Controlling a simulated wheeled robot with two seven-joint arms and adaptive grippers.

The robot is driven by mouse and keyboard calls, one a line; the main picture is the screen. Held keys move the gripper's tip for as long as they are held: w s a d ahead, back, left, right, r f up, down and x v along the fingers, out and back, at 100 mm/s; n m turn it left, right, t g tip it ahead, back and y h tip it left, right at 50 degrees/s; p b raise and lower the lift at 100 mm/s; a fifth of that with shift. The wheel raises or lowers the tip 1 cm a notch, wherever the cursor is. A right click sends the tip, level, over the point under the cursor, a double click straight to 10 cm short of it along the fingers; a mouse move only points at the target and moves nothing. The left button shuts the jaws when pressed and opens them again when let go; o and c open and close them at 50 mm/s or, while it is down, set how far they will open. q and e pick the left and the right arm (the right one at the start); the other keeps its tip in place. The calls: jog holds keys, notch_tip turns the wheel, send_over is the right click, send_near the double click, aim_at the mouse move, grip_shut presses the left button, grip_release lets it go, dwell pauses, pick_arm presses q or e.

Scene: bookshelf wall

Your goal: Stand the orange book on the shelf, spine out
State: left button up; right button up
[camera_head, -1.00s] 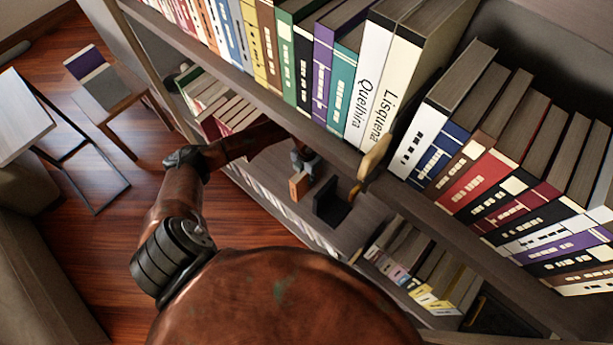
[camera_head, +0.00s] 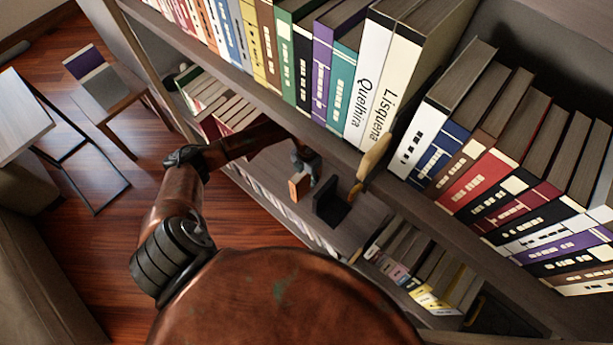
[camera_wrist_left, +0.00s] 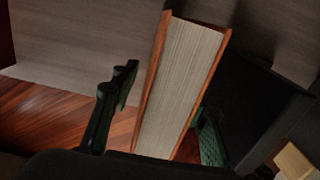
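The orange book (camera_head: 298,185) is a small upright shape on the lower shelf board, partly hidden by my gripper in the head view. In the left wrist view the orange book (camera_wrist_left: 183,85) shows orange covers and a pale page side facing the camera; its spine is not visible. In the wrist view my left gripper (camera_wrist_left: 167,98) has one finger on each side of the book. A gap shows at the left finger; the right finger is close, contact unclear. My right gripper is not in view.
A black bookend (camera_head: 331,204) stands just right of the orange book. A tan object (camera_head: 372,160) is at the upper shelf edge. Leaning books (camera_head: 425,275) fill the lower shelf further right. Book rows, including the white Quelhira book (camera_head: 372,80), fill the shelf above.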

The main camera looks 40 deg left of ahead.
pick_arm(q)
notch_tip(320, 180, up, 12)
dwell(0.7)
dwell(0.4)
